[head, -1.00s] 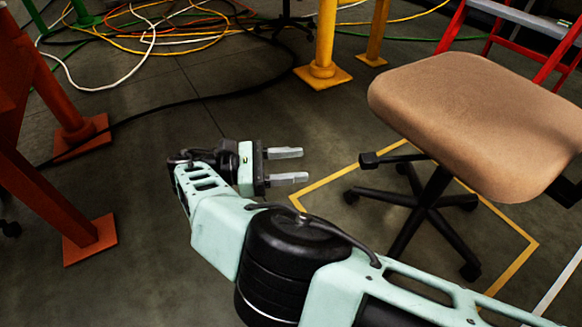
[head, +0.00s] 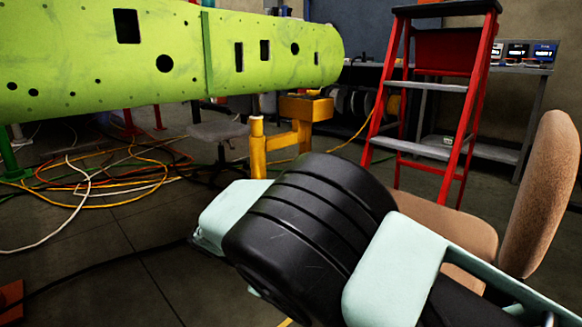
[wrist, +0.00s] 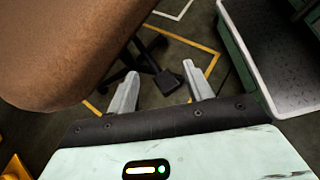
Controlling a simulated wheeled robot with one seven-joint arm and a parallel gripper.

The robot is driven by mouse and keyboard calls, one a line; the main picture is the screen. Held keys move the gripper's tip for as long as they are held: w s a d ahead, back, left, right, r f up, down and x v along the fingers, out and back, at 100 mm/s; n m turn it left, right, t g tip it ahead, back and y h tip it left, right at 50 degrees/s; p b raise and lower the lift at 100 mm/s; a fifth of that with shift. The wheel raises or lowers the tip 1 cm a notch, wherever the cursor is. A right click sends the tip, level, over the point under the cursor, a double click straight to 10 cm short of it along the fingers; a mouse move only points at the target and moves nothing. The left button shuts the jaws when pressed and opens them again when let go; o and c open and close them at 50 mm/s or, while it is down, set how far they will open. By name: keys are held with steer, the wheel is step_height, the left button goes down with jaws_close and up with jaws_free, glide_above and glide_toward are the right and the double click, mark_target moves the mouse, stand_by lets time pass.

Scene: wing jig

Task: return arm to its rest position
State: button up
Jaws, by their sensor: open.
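My gripper (wrist: 163,92) shows in the wrist view with its two grey fingers apart and nothing between them. It points down toward the dark floor, and the star base of a chair lies beyond the fingertips. The brown chair seat (wrist: 70,45) fills the upper left of the wrist view, close to the left finger. In the head view my pale green and black arm crosses the lower middle, and my gripper is hidden there. The brown chair (head: 545,195) stands at the right edge of the head view, partly behind my arm.
A green wing panel (head: 100,60) spans the upper left on stands. A yellow post (head: 257,148) and a red stepladder (head: 440,110) stand behind my arm. Cables (head: 100,180) lie on the floor at left. A shelf with screens (head: 525,62) is at back right.

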steer(key=s+d+r+m+t+y+p, duration=0.1)
steer(key=s+d+r+m+y+p, duration=0.4)
steer(key=s+r, duration=0.55)
steer(key=s+d+r+m+y+p, duration=0.2)
steer(key=s+d+r+m+y, duration=0.4)
steer(key=s, duration=0.7)
step_height(320, 180, up, 38)
steer(key=d+n+p, duration=0.1)
steer(key=p, duration=3.7)
steer(key=shift+s+r+y, duration=0.2)
steer(key=shift+y, duration=0.1)
